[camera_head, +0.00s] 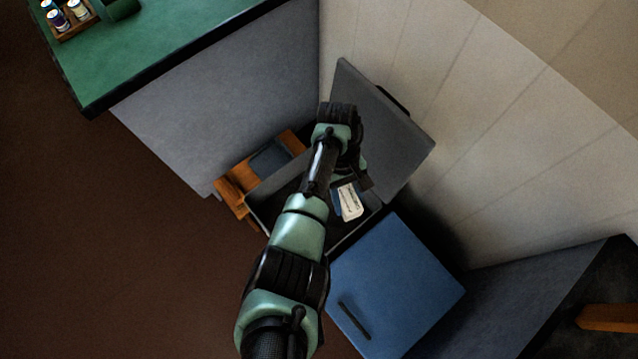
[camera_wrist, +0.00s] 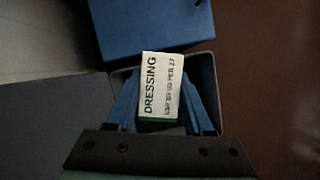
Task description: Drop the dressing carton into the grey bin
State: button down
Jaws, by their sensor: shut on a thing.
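The dressing carton (camera_head: 349,202) is a small white box with printed text. In the wrist view, the carton (camera_wrist: 163,82) reads "DRESSING" and has a green edge. My gripper (camera_wrist: 161,95) is shut on it, with a blue finger on each side. In the head view my gripper (camera_head: 346,187) is partly hidden by my arm. The grey bin (camera_head: 258,211) stands open with its grey lid (camera_head: 383,128) raised. The carton appears over the right part of the bin's opening. The bin's rim (camera_wrist: 207,66) shows behind the carton in the wrist view; its inside is mostly hidden.
A closed blue bin (camera_head: 400,280) stands beside the grey bin at the lower right. An orange-brown object (camera_head: 236,190) is at the grey bin's left. A green-topped counter (camera_head: 170,35) is at the upper left, and a pale wall (camera_head: 480,130) rises on the right.

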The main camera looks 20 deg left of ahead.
jog(key=w+a+f+n+t+b, duration=0.2)
jog(key=a+f+n+b, duration=0.2)
jog(key=f+n+b, duration=0.3)
jog(key=w+a+f+n+t+h+b, duration=0.1)
jog(key=w+a+f+n+t+b, duration=0.2)
jog(key=f+n+b, duration=0.5)
notch_tip(320, 180, down, 3)
jog(key=a+b, duration=0.1)
jog(key=b, duration=0.4)
jog(key=shift+w+a+r+t+b, duration=0.2)
jog(key=shift+w+a+t+b, duration=0.1)
jog(key=shift+w+b, duration=0.1)
jog(key=shift+c, duration=1)
grip_release()
jog(key=shift+r, duration=0.1)
jog(key=p+v, duration=0.3)
jog(key=v, duration=1)
jog(key=shift+p, duration=0.4)
